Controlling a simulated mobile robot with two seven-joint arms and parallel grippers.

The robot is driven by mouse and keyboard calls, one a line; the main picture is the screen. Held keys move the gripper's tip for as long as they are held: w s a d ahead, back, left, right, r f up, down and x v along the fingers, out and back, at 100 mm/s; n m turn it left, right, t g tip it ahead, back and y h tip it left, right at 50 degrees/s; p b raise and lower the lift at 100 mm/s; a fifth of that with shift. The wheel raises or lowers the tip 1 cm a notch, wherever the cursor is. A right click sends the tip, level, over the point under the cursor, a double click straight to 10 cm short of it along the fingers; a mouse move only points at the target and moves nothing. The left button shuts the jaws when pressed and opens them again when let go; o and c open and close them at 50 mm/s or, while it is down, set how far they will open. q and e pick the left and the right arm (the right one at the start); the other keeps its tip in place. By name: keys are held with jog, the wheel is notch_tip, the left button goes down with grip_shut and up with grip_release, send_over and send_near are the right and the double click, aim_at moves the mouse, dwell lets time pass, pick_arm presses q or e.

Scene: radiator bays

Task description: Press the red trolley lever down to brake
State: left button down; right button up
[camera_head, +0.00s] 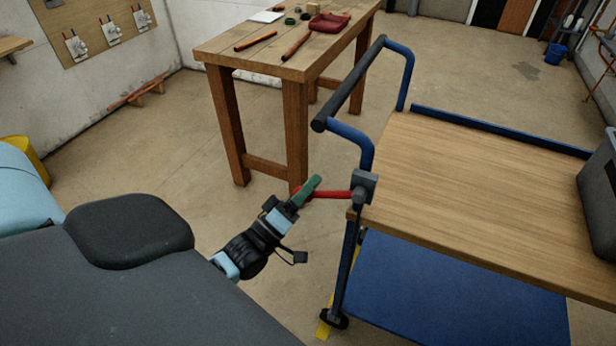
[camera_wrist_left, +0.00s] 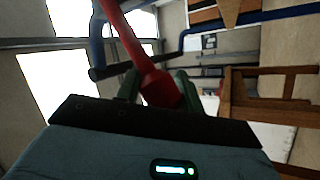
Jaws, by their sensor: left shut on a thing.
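The trolley (camera_head: 440,185) has a wooden top, a blue frame and a dark push handle. Its red lever (camera_head: 333,194) sticks out to the left from a grey block (camera_head: 364,186) at the trolley's near left corner, roughly level. My left gripper (camera_head: 307,192) is at the lever's free end with its green fingers around it. In the left wrist view the red lever (camera_wrist_left: 138,50) runs down to a thicker end between the green fingers (camera_wrist_left: 160,90), shut on it. The finger contact is partly hidden in the head view. My right gripper is not in view.
A wooden workbench (camera_head: 260,68) with tools and a red tray (camera_head: 329,22) stands behind the gripper. A grey case (camera_head: 598,195) sits on the trolley's right side. A blue bucket (camera_head: 555,53) is far right. Open floor lies between bench and trolley.

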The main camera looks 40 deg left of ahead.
pick_arm(q)
jog(key=c, duration=1)
grip_release()
jog(key=shift+s+d+f, duration=0.1)
jog(key=shift+d+f, duration=0.05)
jog(key=shift+f, duration=0.35)
jog(key=shift+o, duration=0.5)
jog(key=shift+r, duration=0.2)
jog(key=b+v, duration=0.1)
jog(key=v, duration=0.6)
jog(key=shift+s, duration=0.35)
jog(key=shift+f, duration=0.15)
